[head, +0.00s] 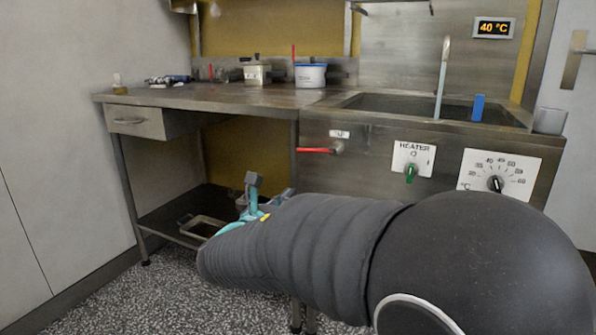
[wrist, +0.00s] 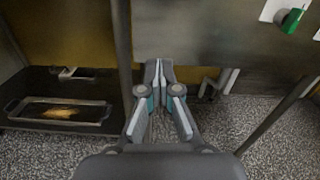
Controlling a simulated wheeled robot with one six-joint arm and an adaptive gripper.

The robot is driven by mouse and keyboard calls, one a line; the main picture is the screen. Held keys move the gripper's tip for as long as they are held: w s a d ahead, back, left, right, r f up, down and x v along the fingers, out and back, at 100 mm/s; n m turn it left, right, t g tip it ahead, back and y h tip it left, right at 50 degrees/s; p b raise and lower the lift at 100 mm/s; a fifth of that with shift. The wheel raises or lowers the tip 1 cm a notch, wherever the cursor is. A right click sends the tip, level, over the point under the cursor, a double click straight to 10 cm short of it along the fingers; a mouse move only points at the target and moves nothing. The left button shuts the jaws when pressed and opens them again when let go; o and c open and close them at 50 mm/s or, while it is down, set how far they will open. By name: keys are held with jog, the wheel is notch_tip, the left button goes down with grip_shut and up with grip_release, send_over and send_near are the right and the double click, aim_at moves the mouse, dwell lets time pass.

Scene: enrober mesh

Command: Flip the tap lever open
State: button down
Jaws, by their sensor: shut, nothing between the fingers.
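The tap lever (head: 316,150) is a red handle on a small metal valve (head: 338,147) on the steel front below the sink. It lies about level, pointing left. A small white label (head: 340,134) sits above it. My gripper (head: 251,179) is below and to the left of the lever in the head view, apart from it, partly hidden behind my arm. In the wrist view my gripper (wrist: 158,66) has its fingertips together with nothing between them. The lever is not visible in the wrist view.
A green heater knob (head: 410,173) and a temperature dial (head: 495,184) are right of the valve. A table leg (wrist: 122,45) stands left of my fingers. A tray (wrist: 58,112) lies on the low shelf. The sink (head: 390,103) and counter (head: 225,97) are above.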

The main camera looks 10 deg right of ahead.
send_near(303, 162)
jog(key=d+r, duration=0.2)
jog(key=d, duration=0.2)
jog(key=shift+w+d+r, duration=0.25)
jog(key=shift+w+r, duration=0.25)
